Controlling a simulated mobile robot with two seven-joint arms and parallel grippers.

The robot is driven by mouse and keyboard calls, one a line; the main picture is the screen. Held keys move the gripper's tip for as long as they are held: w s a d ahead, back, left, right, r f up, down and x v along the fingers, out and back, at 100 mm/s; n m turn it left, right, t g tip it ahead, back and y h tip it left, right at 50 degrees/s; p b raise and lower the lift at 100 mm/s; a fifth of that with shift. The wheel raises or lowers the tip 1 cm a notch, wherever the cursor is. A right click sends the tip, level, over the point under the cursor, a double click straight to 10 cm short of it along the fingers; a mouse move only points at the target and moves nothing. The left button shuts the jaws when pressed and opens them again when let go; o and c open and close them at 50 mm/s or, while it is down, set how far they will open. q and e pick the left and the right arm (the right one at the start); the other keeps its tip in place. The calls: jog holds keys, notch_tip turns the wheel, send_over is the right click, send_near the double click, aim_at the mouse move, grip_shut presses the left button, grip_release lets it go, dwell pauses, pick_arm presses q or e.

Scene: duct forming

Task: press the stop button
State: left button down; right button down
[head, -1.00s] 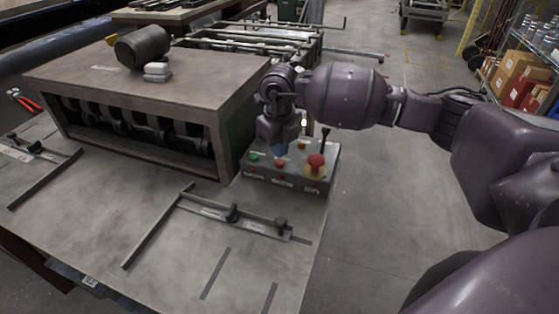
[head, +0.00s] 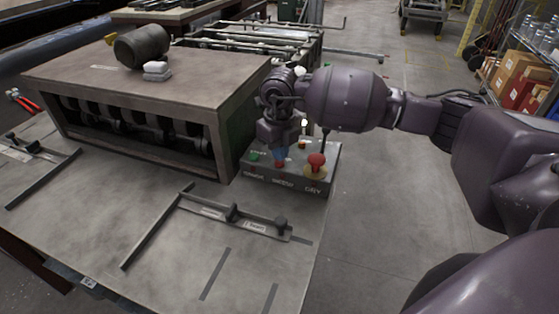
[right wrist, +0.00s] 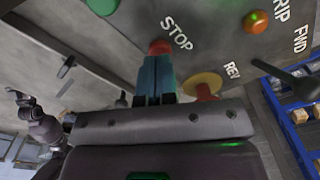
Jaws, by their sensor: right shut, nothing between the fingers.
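The control box (head: 262,176) sits at the right edge of the table. The red stop button (right wrist: 160,47) lies beside the STOP label in the right wrist view, and a bit of its red shows under the fingertips in the head view (head: 280,165). My right gripper (head: 279,157) is shut and empty, pointing down with its blue fingertips at the button. In the right wrist view, the fingertips (right wrist: 156,62) overlap the button's lower edge. Contact looks likely, but I cannot tell whether the button is pushed in.
A large red mushroom knob on a yellow base (head: 316,163) stands right of the fingers, with a black lever (head: 325,138) behind it. A green button (head: 254,155) is to the left. The forming machine (head: 150,90) stands close on the left.

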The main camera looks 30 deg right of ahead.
jog(key=shift+f, duration=0.45)
jog(key=shift+f+b, duration=0.35)
jog(key=shift+r, duration=0.3)
jog(key=shift+r+p, duration=1.9)
jog(key=shift+r, duration=1.35)
